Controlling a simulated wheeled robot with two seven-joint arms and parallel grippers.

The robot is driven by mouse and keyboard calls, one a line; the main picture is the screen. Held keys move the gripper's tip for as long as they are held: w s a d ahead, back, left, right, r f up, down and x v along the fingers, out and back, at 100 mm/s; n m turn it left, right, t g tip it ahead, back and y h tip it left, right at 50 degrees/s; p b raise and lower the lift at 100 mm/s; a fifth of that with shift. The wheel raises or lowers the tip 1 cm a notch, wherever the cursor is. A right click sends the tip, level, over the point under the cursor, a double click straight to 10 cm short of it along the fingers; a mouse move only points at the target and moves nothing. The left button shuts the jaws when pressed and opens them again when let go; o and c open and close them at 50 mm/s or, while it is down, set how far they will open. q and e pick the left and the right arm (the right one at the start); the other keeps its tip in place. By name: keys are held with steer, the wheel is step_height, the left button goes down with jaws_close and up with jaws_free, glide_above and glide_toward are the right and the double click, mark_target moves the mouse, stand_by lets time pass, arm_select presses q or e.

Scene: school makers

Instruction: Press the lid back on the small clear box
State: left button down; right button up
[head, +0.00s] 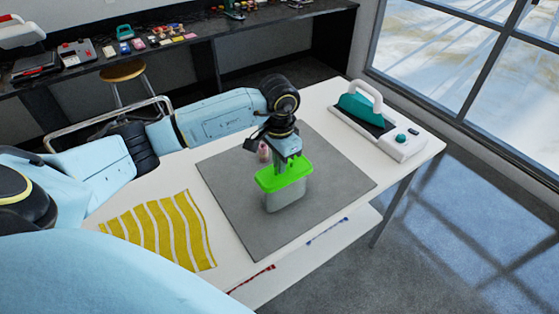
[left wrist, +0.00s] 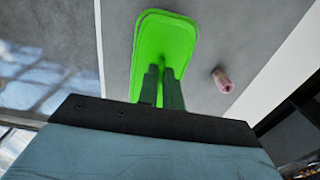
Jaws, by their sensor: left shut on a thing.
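The small clear box (head: 285,197) stands upright on the grey mat (head: 231,207). The bright green lid (head: 269,184) lies over its top; whether it is pressed fully down I cannot tell. My left gripper (head: 292,165) points down at the lid from above. In the left wrist view the gripper's fingers (left wrist: 160,80) are close together over the green lid (left wrist: 168,32), shut on a part of it. In that view the lid hides the box. My right gripper does not show.
A small pink object (head: 263,152) lies on the mat behind the lid; it also shows in the left wrist view (left wrist: 222,80). A yellow striped cloth (head: 163,232) lies at the table's left. A teal and white machine (head: 378,120) stands at the back right. The mat's front is clear.

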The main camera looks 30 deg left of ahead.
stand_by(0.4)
arm_select(q)
steer(key=shift+b, duration=0.4)
steer(key=shift+f+b, duration=0.7)
steer(key=shift+f, duration=0.05)
stand_by(0.7)
stand_by(0.4)
steer(key=c, duration=1.5)
jaws_free()
steer(key=shift+r, duration=0.1)
step_height(320, 180, up, 13)
steer(key=shift+r+b, duration=0.1)
steer(key=shift+b, duration=0.55)
